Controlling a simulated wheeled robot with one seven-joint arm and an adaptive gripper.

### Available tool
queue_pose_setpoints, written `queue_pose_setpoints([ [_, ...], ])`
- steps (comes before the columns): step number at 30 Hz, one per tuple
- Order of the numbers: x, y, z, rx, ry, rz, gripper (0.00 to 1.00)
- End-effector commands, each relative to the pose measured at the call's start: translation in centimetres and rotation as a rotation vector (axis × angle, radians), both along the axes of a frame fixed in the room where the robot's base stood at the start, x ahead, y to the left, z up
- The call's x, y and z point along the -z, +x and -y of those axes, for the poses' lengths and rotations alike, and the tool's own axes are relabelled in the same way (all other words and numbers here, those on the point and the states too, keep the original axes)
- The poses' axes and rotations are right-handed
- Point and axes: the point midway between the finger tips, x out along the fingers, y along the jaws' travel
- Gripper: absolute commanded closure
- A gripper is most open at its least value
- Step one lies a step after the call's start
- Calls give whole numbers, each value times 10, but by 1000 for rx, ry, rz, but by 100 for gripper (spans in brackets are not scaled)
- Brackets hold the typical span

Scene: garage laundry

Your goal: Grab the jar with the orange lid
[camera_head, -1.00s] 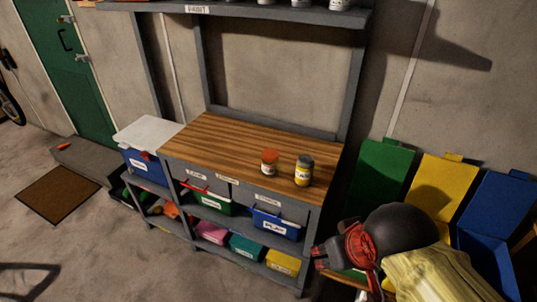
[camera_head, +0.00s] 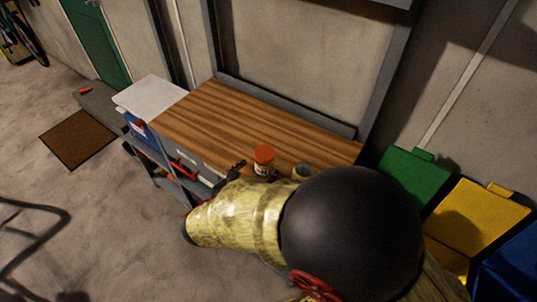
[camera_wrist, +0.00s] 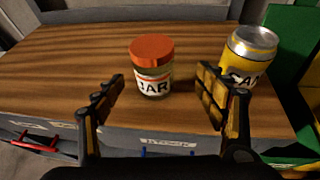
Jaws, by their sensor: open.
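The jar with the orange lid (camera_head: 264,160) stands upright on the wooden worktop, near its front edge. In the wrist view the jar (camera_wrist: 151,68) shows its orange lid and a white label, and lies ahead of and between my open fingers, apart from both. My gripper (camera_wrist: 162,98) is open and empty, at the front edge of the worktop. In the head view only a dark fingertip (camera_head: 238,165) shows left of the jar; my arm hides the rest.
A yellow can (camera_wrist: 250,56) stands right of the jar, close to my right finger; in the head view my arm partly hides it. The wooden worktop (camera_head: 205,115) is clear to the left. Green and yellow bins (camera_head: 415,178) stand to the right.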

Motion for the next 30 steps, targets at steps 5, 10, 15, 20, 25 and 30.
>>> queue_pose_setpoints([
  [5, 9, 12, -1, -28, -24, 1, 28],
  [10, 16, 26, 7, -25, -22, 1, 28],
  [15, 28, 46, 15, -23, -21, 2, 28],
  [20, 34, 61, 23, -24, -21, 1, 28],
  [25, 33, 65, 25, -26, -21, 2, 28],
  [30, 33, 65, 25, -26, -21, 1, 30],
])
